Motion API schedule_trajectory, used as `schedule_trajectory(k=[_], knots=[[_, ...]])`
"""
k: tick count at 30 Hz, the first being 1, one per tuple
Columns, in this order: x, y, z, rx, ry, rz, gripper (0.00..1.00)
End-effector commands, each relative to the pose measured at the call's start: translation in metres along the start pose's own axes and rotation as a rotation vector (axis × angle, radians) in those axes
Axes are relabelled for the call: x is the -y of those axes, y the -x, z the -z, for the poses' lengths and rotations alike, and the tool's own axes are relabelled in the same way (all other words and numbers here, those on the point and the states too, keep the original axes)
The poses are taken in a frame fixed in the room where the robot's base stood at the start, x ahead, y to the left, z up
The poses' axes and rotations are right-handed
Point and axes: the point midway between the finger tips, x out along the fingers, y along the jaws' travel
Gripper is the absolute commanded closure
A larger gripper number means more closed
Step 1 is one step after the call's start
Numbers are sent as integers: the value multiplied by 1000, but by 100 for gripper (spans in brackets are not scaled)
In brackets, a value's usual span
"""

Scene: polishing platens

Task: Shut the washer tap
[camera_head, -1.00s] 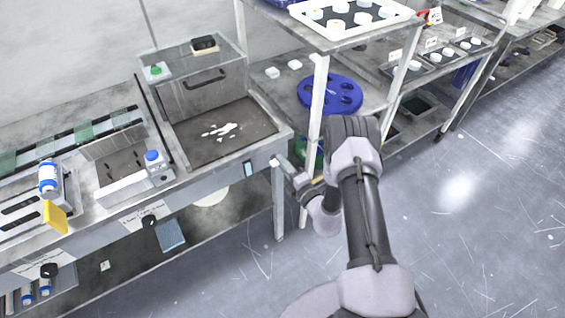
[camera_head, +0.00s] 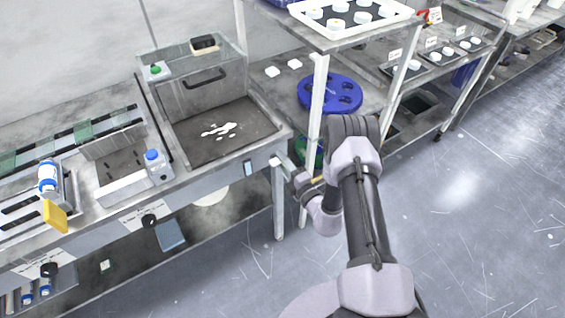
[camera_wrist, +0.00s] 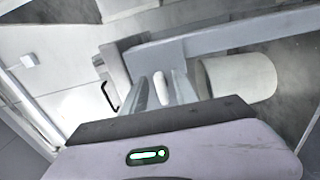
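The washer (camera_head: 186,147) is a grey basin with a clear, handled lid standing raised at its back. Its front right corner is where my gripper (camera_head: 283,163) reaches. The tap is too small and covered to make out in the head view. In the wrist view, a pale, elongated lever (camera_wrist: 160,88), which looks like the tap, stands between the two fingers of my gripper (camera_wrist: 165,90). The fingers are apart, one on each side of it. I cannot tell whether either finger touches it. A grey bar of the frame (camera_wrist: 235,35) runs just beyond the fingertips.
A white cylinder (camera_wrist: 240,78) lies close to the right finger in the wrist view. A shelf rack with a blue disc (camera_head: 330,94) and a white tray (camera_head: 385,24) stands right of the washer. A blue-capped bottle (camera_head: 47,177) stands at the left. The floor at right is clear.

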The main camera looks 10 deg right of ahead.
Motion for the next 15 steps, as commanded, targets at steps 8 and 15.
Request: schedule_trajectory(k=[8, 15], knots=[[0, 6, -1, 1, 0, 1, 65], [-2, 70, -2, 6, -4, 4, 65]])
